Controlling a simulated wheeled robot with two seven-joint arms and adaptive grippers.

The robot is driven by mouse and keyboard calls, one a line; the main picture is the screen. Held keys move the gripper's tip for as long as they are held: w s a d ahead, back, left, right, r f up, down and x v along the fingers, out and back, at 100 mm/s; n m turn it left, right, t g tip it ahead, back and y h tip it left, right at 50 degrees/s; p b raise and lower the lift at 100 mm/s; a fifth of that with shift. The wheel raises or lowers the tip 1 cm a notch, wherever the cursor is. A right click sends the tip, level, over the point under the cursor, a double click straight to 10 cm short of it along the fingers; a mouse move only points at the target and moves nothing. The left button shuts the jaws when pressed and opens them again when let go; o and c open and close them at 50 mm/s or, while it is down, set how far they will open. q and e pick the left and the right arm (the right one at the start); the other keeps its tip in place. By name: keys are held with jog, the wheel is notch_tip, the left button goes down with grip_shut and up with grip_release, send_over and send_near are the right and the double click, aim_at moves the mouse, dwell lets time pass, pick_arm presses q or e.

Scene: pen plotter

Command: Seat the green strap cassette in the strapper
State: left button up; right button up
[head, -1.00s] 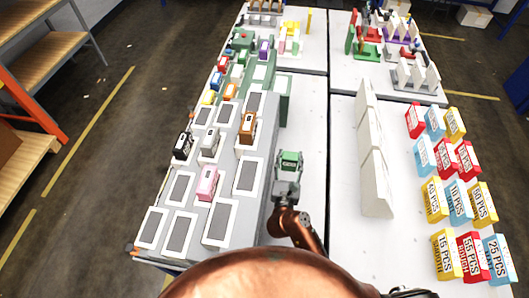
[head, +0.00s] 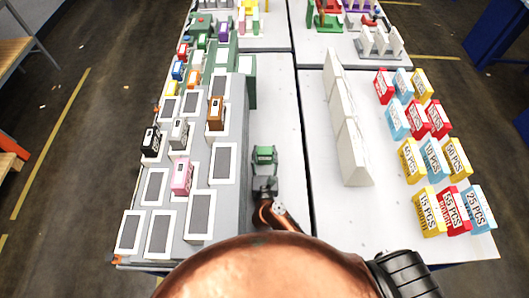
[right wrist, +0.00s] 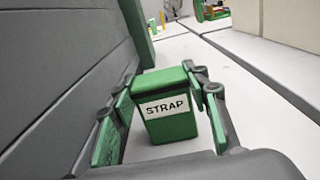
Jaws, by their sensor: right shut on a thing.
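The green strap cassette (head: 264,155) is a small green box with a white STRAP label, nearly upright in the right wrist view (right wrist: 165,105). My right gripper (head: 264,174) is shut on it, with green-padded fingers on either side in the right wrist view (right wrist: 165,118). It holds the cassette over the white table strip, just right of the grey stepped bench. Whether the cassette touches the table is unclear. A green upright housing (head: 248,82) stands ahead at the bench's right edge; I cannot tell whether it belongs to the strapper. My left gripper is out of view.
The grey bench (head: 176,222) carries framed dark panels and pink, white, black and orange cassettes. White upright boards (head: 350,150) stand to the right. Several coloured count boxes (head: 430,160) are beyond them.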

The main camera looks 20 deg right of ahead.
jog(key=o, duration=1.2)
jog(key=shift+f, duration=0.1)
